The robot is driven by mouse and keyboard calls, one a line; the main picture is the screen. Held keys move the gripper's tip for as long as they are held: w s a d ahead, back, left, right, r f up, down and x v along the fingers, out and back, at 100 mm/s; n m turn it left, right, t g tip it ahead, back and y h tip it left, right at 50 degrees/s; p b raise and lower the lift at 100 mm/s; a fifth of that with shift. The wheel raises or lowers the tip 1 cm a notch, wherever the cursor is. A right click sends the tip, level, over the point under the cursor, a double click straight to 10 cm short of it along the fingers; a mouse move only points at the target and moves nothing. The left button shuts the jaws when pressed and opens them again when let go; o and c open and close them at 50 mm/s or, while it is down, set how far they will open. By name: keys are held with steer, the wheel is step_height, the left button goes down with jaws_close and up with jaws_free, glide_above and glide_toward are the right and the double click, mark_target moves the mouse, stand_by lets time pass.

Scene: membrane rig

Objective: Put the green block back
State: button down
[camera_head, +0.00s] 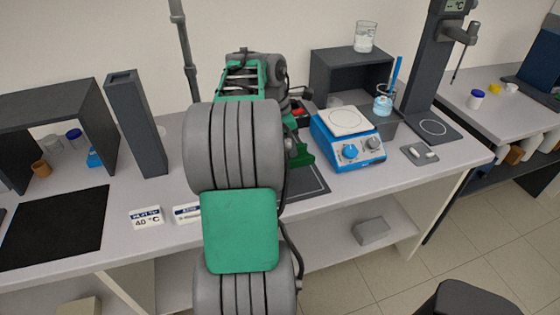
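My arm, grey with green panels, fills the middle of the head view and reaches over the bench (350,185). My gripper is mostly hidden behind my own arm links, so its fingers cannot be made out. A dark green piece (304,157) shows just right of the arm, above a dark mat (305,184). I cannot tell whether it is the green block or part of my gripper. No other green block is seen clearly.
A blue hotplate stirrer (347,148) stands right of the arm. A dark open shelf (330,75) bears a beaker (365,37).

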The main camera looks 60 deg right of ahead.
steer(key=w+f, duration=0.1)
steer(key=w+d+f, duration=0.1)
steer(key=f, duration=0.1)
steer(key=w+f, duration=0.1)
steer(key=f, duration=0.1)
steer(key=shift+w+d+f, duration=0.1)
steer(key=shift+w+d, duration=0.15)
steer(key=shift+d, duration=0.05)
step_height(320, 180, down, 3)
steer(key=shift+r, duration=0.1)
steer(key=shift+f, duration=0.2)
steer(key=shift+f, duration=0.1)
steer(key=c, duration=1.3)
jaws_free()
